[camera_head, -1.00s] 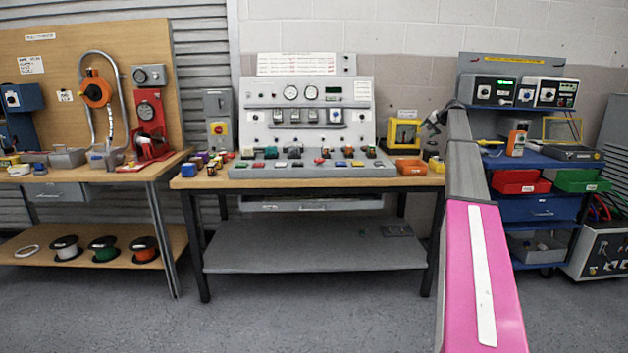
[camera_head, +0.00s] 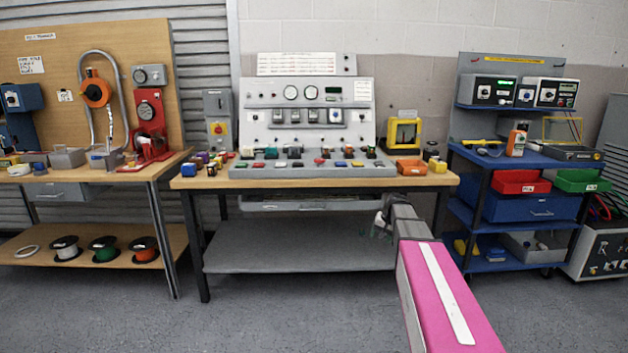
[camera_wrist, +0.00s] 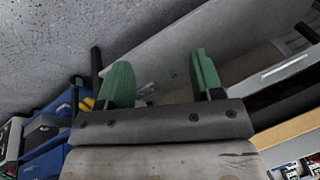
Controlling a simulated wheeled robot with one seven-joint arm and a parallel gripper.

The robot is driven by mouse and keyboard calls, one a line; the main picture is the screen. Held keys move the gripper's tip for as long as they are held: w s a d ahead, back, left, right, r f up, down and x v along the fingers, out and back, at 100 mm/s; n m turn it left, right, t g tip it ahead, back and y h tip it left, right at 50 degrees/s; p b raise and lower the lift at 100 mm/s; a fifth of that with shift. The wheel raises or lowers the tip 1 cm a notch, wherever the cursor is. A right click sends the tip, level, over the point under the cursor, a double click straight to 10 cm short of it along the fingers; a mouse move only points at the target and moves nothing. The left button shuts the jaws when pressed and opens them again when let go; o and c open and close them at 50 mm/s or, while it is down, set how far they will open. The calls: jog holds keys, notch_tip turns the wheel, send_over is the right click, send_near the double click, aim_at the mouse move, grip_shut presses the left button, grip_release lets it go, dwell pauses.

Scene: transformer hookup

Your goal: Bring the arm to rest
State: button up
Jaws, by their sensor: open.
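My gripper shows in the wrist view (camera_wrist: 160,84) with its two green fingers spread apart and nothing between them. In the head view my gripper (camera_head: 378,226) is small and partly hidden by my wrist. It hangs below the top of the middle workbench, near the bench's right end. My pink and grey arm reaches up from the bottom right of the head view. No object is held.
The middle workbench (camera_head: 320,184) carries a control panel (camera_head: 308,100) and several small parts. Its lower shelf (camera_head: 290,250) lies behind my gripper. A blue cart (camera_head: 530,205) stands to the right, a wooden bench (camera_head: 100,178) to the left. The front floor is clear.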

jog(key=s+a+f+n+g+h, duration=0.1)
jog(key=s+a+f, duration=0.1)
jog(key=s, duration=0.7)
jog(key=s+a+f+n+g, duration=0.1)
jog(key=s+a+f, duration=0.2)
jog(key=s, duration=0.7)
jog(key=s+a+f+n+g+h, duration=0.1)
jog(key=s+a+f, duration=0.2)
jog(key=s, duration=0.7)
jog(key=shift+s+f+h, duration=0.2)
jog(key=shift+f+h, duration=0.1)
jog(key=shift+f, duration=0.65)
jog(key=shift+c, duration=0.2)
